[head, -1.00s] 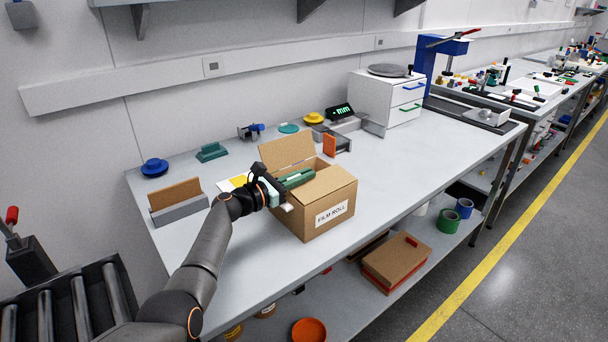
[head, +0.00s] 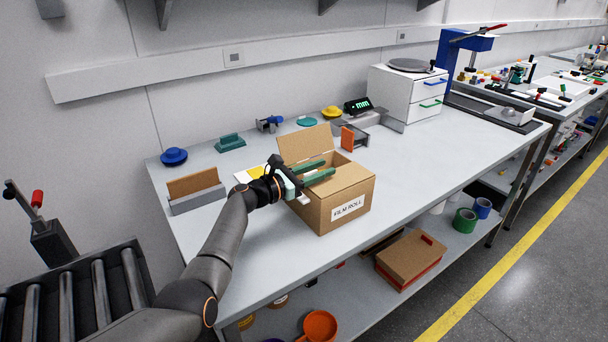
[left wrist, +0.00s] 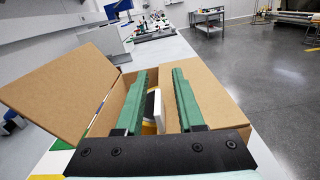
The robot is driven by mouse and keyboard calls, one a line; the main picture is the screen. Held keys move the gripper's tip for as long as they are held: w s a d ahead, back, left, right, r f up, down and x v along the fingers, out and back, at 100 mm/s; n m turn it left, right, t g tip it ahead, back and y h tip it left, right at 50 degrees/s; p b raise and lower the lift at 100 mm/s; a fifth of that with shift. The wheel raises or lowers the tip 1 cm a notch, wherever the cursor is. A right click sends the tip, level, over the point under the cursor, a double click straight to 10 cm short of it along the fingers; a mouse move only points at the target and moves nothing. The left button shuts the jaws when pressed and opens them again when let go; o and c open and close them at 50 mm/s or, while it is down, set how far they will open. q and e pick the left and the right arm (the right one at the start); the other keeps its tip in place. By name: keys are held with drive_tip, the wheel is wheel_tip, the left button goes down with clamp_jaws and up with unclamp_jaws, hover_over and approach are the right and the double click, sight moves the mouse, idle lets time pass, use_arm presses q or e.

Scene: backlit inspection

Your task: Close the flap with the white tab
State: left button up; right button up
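The cardboard box (head: 327,217), labelled FILM ROLL, stands on the bench. Its back flap (head: 303,145) is up; it shows as the raised flap (left wrist: 65,88) at left in the left wrist view. A brown flap (left wrist: 217,98) lies lower on the right there. My left gripper (head: 328,168) is open, its two green fingers apart over the box opening. A white-and-yellow thing (left wrist: 150,108) shows between them, apparently inside the box. A small white piece (head: 303,200) shows below the gripper at the box's left side; I cannot tell if it is the tab. My right gripper is out of view.
A grey holder with a brown card (head: 196,193) stands left of the box. White drawers (head: 408,92) stand farther back right. The bench (head: 430,150) is clear right of the box.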

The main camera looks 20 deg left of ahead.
use_arm(q)
drive_tip(key=shift+s+a, duration=0.3)
drive_tip(key=p+v, duration=0.2)
drive_tip(key=v, duration=0.9)
drive_tip(key=shift+s, duration=0.2)
